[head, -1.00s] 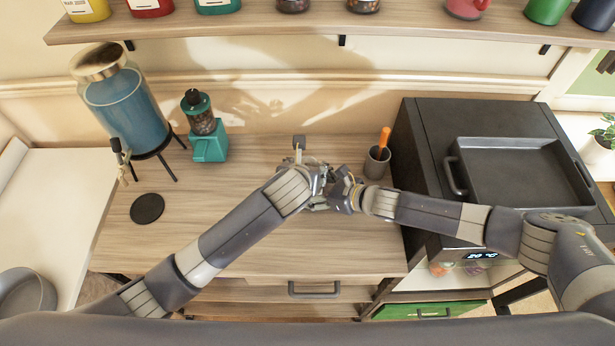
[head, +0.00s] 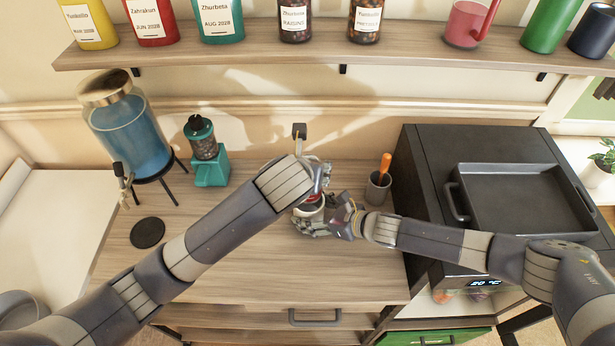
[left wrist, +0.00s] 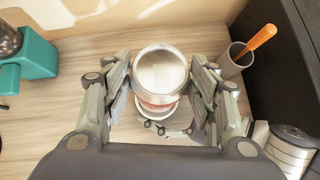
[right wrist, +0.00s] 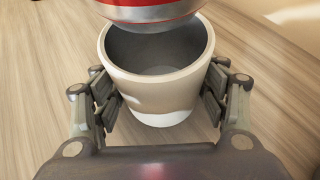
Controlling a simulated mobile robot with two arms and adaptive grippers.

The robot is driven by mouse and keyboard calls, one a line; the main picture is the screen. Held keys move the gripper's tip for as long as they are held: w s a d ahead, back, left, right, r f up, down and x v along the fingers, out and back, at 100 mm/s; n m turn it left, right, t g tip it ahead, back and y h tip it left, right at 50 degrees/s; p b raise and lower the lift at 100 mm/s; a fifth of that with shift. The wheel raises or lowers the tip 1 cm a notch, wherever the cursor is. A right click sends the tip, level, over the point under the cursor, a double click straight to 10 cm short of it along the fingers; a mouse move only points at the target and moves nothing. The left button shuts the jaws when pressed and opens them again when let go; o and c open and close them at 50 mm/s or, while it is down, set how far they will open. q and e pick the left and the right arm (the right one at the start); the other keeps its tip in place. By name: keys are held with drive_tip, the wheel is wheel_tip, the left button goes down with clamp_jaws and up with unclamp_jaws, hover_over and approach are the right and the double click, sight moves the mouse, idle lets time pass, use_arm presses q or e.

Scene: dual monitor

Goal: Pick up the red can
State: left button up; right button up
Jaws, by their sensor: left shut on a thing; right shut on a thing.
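The red can (right wrist: 150,10) is held by my left gripper (head: 318,178). Its red side and silver rim show at the top of the right wrist view, and its silver lid (left wrist: 161,73) faces up between the fingers in the left wrist view. My left gripper is shut on it. The can is above a white cup (right wrist: 155,85), overlapping its mouth in that view; I cannot tell if they touch. My right gripper (head: 322,216) is shut around the cup's sides. The visible inside of the cup looks empty. In the head view the hands hide most of the can.
A grey holder (head: 378,190) with an orange-handled tool stands close right of the hands. The dark oven (head: 420,175) with a tray on top is beyond it. A teal grinder (head: 210,165) and a blue dispenser (head: 130,130) stand left. A jar shelf (head: 400,58) runs above. The front counter is clear.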

sight(322, 207)
use_arm(q)
drive_tip(key=shift+r+p, duration=1.5)
drive_tip(key=shift+r, duration=0.25)
use_arm(e)
drive_tip(key=shift+r, duration=1.7)
drive_tip(key=o, duration=0.9)
drive_tip(key=shift+s+d+r, duration=0.2)
drive_tip(key=shift+s+d, duration=0.05)
drive_tip(key=shift+d, duration=0.25)
drive_tip(key=v, duration=1)
drive_tip(key=shift+s+d+r, duration=0.2)
drive_tip(key=shift+s+r, duration=0.05)
use_arm(q)
drive_tip(key=shift+f, duration=0.1)
